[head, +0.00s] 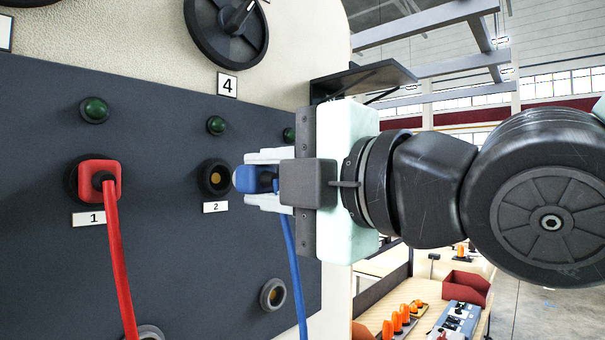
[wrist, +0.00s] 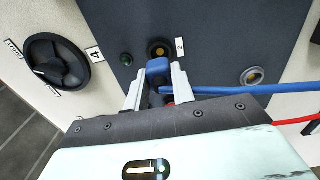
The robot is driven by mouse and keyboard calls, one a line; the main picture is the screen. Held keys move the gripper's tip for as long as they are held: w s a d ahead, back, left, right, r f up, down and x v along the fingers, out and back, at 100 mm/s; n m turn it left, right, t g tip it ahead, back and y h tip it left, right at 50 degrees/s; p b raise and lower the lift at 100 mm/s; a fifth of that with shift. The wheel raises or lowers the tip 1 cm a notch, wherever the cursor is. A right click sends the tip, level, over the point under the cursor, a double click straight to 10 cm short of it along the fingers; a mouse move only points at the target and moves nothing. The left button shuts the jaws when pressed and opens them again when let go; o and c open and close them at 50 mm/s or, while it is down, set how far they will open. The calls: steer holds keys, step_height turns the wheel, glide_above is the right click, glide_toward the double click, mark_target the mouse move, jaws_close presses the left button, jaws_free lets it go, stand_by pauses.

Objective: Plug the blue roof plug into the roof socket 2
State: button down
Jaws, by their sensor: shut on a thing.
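My gripper (head: 262,180) is shut on the blue plug (head: 256,180), whose blue cable hangs down below it. The plug's front end points left, toward the round black socket 2 (head: 215,178) with a yellowish centre, above the label "2". In the head view a small gap shows between plug and socket. In the wrist view the blue plug (wrist: 158,70) sits between the two pale fingers, with socket 2 (wrist: 158,48) just beyond it. The plug's rear part is hidden by the fingers and gripper body.
A red plug (head: 97,183) with a red cable sits in socket 1 at left. Green lamps (head: 95,110) line the dark panel (head: 50,260). A black rotary knob (head: 230,25) is above, and a metal-rimmed socket (head: 272,294) below. A dark shelf (head: 365,80) juts out at upper right.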

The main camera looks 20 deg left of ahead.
mark_target(238, 179)
steer(key=shift+p+x, duration=0.65)
steer(key=shift+x, duration=1.25)
steer(key=shift+b, duration=1.35)
stand_by(0.5)
steer(key=shift+w+a, duration=0.25)
steer(key=shift+a, duration=0.25)
stand_by(0.5)
steer(key=c, duration=1.1)
jaws_free()
